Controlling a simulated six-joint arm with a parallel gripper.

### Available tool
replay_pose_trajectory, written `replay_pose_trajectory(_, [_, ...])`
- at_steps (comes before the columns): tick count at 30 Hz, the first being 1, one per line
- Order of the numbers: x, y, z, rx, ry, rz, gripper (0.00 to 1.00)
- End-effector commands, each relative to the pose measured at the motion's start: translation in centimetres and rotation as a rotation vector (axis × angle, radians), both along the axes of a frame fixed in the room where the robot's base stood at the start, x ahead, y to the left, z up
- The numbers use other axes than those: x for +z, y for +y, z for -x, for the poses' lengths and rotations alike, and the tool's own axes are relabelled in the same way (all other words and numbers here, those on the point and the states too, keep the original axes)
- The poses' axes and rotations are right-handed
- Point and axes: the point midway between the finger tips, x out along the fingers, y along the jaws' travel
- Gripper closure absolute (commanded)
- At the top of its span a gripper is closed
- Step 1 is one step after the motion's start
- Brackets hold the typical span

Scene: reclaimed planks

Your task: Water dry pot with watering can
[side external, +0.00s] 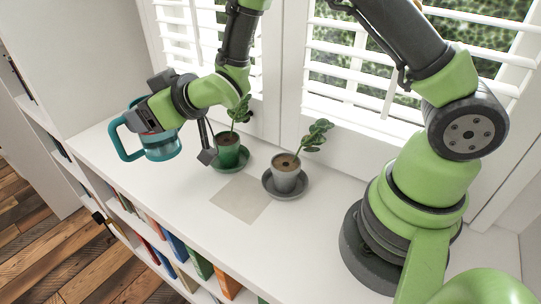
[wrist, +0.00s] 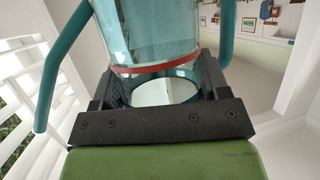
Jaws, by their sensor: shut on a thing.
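The watering can (side external: 163,148) is clear teal with a teal handle. It is at the left end of the white shelf top in the side view; I cannot tell whether its base touches the shelf. My gripper (wrist: 155,82) is shut on the can's body, which has a red band in the wrist view (wrist: 158,62). A green pot (side external: 228,155) with a leafy plant and dark soil stands on a green saucer right of my gripper. A grey pot (side external: 287,178) with a plant and lighter brown soil stands on a grey saucer (side external: 272,189) further right.
A flat beige square (side external: 240,198) lies in front of the pots on the white shelf top (side external: 165,190). Slatted window shutters (side external: 350,75) stand close behind the plants. Books (side external: 200,265) fill the shelves below the front edge.

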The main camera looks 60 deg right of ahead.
Motion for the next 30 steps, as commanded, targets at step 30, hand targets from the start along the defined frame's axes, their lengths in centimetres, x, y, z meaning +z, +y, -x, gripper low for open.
replay_pose_trajectory(30, [4.0, -12.4, -1.5, -1.095, 0.000, 0.005, 0.69])
